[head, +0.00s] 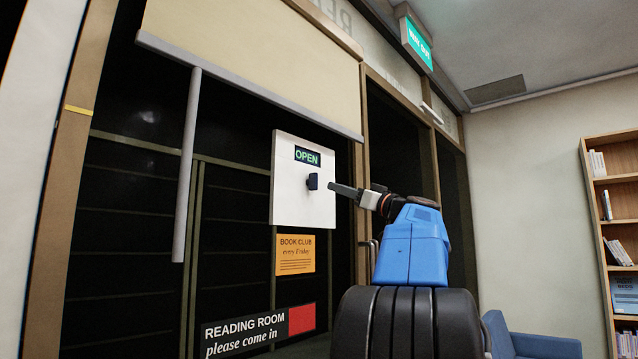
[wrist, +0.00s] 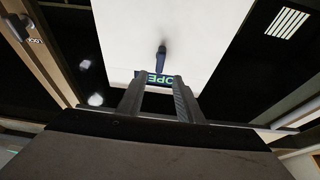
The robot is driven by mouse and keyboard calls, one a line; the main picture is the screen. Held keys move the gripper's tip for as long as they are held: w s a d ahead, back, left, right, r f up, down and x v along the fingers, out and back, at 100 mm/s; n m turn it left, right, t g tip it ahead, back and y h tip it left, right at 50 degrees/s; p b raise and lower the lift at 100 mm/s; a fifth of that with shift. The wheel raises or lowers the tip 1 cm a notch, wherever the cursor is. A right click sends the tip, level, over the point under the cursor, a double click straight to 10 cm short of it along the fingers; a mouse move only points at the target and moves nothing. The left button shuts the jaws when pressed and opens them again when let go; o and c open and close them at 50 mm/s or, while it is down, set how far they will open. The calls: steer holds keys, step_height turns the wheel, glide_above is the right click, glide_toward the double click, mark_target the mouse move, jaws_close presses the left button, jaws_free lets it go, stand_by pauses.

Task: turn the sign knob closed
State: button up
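Below the display is a dark blue knob (head: 313,181), sticking out from the panel. My gripper (head: 333,188) is just right of the knob in the head view, with a small gap visible between them. In the wrist view my gripper (wrist: 160,78) has its two fingers apart with nothing between them. The knob (wrist: 161,58) shows beyond the fingertips. The display (wrist: 157,79) is partly hidden by the fingers.
A pale blind (head: 255,55) with a grey hanging bar (head: 187,165) is above and left of the panel. An orange book club notice (head: 295,255) and a reading room sign (head: 260,332) are below. A blue armchair (head: 530,345) and bookshelf (head: 597,215) stand at right.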

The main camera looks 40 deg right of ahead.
mark_target(317, 180)
steer(key=x, duration=1)
steer(key=shift+f, duration=0.15)
jaws_close()
